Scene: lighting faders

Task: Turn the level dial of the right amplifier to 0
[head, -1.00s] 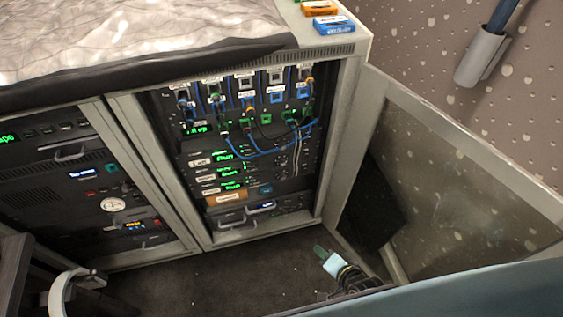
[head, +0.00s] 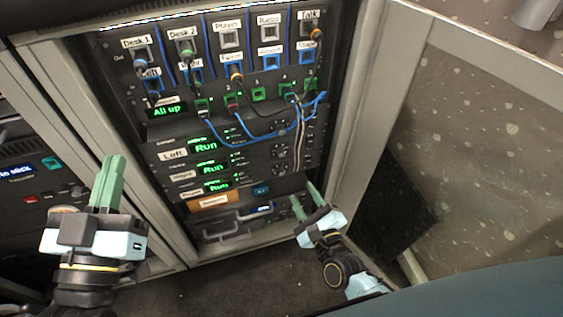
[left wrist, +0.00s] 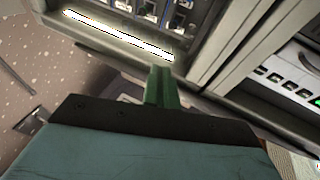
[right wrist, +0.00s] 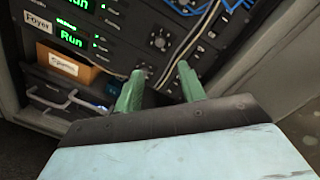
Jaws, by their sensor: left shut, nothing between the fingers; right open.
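The right amplifier (head: 211,171) is the middle of three stacked units, with a green "Run" display and a white label. Small dials lie toward its right end. In the right wrist view, one dark dial (right wrist: 158,40) with white scale marks shows just beyond the fingers. I cannot tell for sure which amplifier it belongs to, or read its setting. My right gripper (head: 307,198) is open and empty, low before the rack's right side. Its parted fingers also show in the right wrist view (right wrist: 160,80). My left gripper (head: 115,160) is shut and empty, left of the rack.
The Left amplifier (head: 205,146) is above and the Foyer amplifier (head: 217,185) below. Blue and black cables (head: 245,140) loop over the front, and pale cables hang near the dials. Drawer handles (head: 225,236) stick out below.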

